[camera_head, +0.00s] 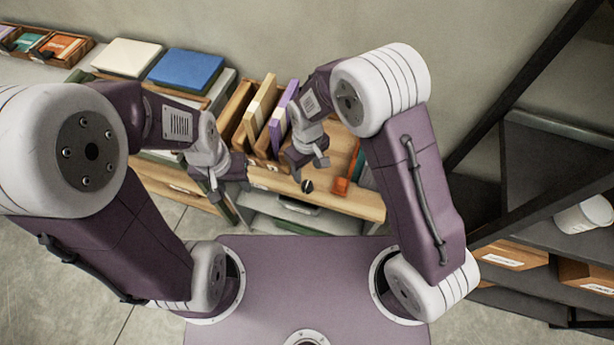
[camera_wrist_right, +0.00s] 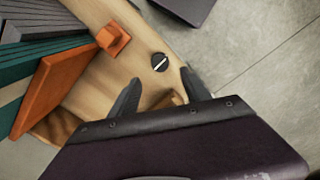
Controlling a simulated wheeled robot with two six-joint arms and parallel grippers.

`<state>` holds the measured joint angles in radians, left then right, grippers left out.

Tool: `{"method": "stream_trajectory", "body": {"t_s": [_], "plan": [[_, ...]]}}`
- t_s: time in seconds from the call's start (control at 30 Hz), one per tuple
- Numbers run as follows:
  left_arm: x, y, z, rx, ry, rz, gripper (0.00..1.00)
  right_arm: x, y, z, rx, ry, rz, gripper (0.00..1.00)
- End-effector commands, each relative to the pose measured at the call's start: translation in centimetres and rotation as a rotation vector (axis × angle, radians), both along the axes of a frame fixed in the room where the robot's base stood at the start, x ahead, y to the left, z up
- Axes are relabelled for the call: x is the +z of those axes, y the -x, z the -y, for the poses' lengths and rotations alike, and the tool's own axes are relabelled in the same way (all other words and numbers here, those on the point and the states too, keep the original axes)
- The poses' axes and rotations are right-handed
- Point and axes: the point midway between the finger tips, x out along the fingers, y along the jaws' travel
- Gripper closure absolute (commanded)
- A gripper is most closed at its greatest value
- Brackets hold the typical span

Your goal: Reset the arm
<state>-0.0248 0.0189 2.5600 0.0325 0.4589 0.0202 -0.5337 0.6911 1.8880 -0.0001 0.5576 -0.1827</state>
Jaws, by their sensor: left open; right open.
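My left gripper (camera_head: 228,183) is open and empty in the head view, in front of the wooden cabinet's left part. My right gripper (camera_head: 308,165) is open above the wooden desktop (camera_head: 365,205). In the right wrist view its two fingers (camera_wrist_right: 160,95) are apart with nothing held between them. A small round black object with a pale stripe (camera_wrist_right: 158,62) lies on the wood just beyond the fingertips. It also shows in the head view (camera_head: 307,186).
Upright folders, one yellow (camera_head: 259,108) and one purple (camera_head: 283,115), stand in a wooden holder. An orange object (camera_head: 341,186) lies right of my right gripper. A blue book (camera_head: 186,69) lies at the back left. A dark shelf with a white cup (camera_head: 584,214) stands at the right.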

Motion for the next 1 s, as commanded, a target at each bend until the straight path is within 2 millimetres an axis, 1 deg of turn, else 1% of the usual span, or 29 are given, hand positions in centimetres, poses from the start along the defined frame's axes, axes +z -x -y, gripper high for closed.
{"method": "stream_trajectory", "body": {"t_s": [0.03, 0.13, 0.6, 0.67, 0.73, 0.77, 0.8, 0.87, 0.9, 1.0], "plan": [[-0.1, 0.0, 0.0, 0.0, 0.0, 0.0, 0.55, 0.5, -0.1, 0.0, 0.0, -0.001, 0.002, 0.44], [-0.1, 0.0, 0.0, 0.0, 0.0, 0.0, 0.55, 1.1, 0.0, 0.0, 0.0, -0.001, 0.001, 0.44], [-0.1, 0.0, 0.0, 0.0, 0.0, 0.0, 0.55, 1.1, 0.0, 0.0, 0.0, 0.001, -0.001, 0.44], [-0.1, 0.0, 0.0, 0.0, 0.0, 0.0, 0.55, 1.3, 0.0, 0.3, -0.009, -0.001, 0.001, 0.44], [0.0, 0.0, 0.0, 0.0, 0.0, 0.0, 0.55, 2.4, 0.1, 2.2, -0.073, -0.006, 0.008, 0.44], [0.0, 0.0, 0.0, 0.0, 0.0, 0.0, 0.55, 3.2, 0.3, 3.7, -0.123, -0.012, 0.014, 0.44], [0.0, 0.0, 0.0, 0.0, 0.0, 0.0, 0.55, 4.5, 0.8, 6.1, -0.205, -0.019, 0.025, 0.44], [0.0, 0.0, 0.0, 0.0, 0.0, 0.0, 0.55, 6.1, 2.3, 9.7, -0.341, -0.029, 0.04, 0.44], [-0.1, 0.0, 0.0, 0.0, 0.0, 0.0, 0.55, 7.0, 3.4, 11.8, -0.428, -0.036, 0.052, 0.44], [-0.1, 0.0, 0.0, 0.0, 0.0, 0.0, 0.55, 8.2, 6.5, 15.7, -0.607, -0.048, 0.072, 0.44]]}}
